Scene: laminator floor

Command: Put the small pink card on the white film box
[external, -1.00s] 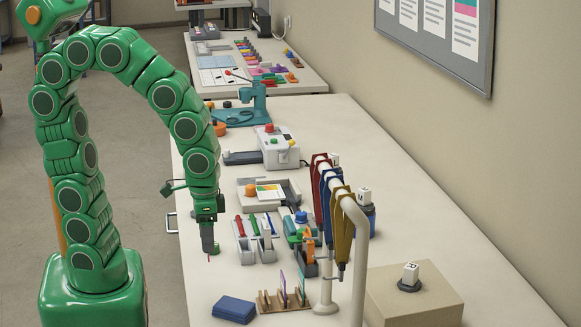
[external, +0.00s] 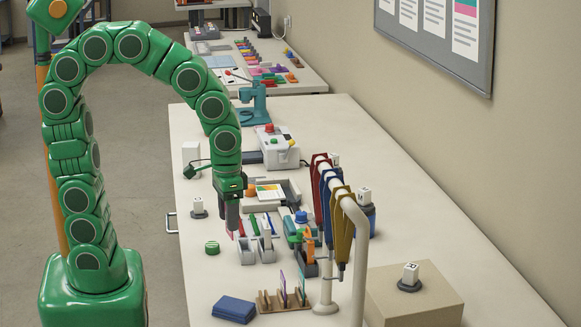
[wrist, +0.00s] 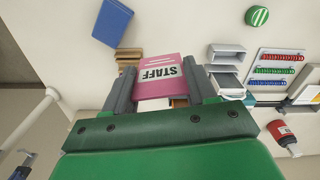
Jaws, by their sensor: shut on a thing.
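The small pink card (wrist: 158,92), printed "STAFF", is between the two fingers of my gripper (wrist: 161,98) in the wrist view. My gripper (external: 231,228) is shut on it and points down over the bench beside the grey holders; the card is hard to make out in the external view. A white box (external: 191,155), which looks like the white film box, stands near the bench's left edge, behind and left of my gripper. My arm's side bracket hides a little of its lower part.
A green round tin (external: 212,248), grey pen holders (external: 258,250) and a blue block (external: 234,309) are near my gripper. A white rail with hanging lanyards (external: 345,230) stands to the right. A black-based marker (external: 199,207) stands before the white box.

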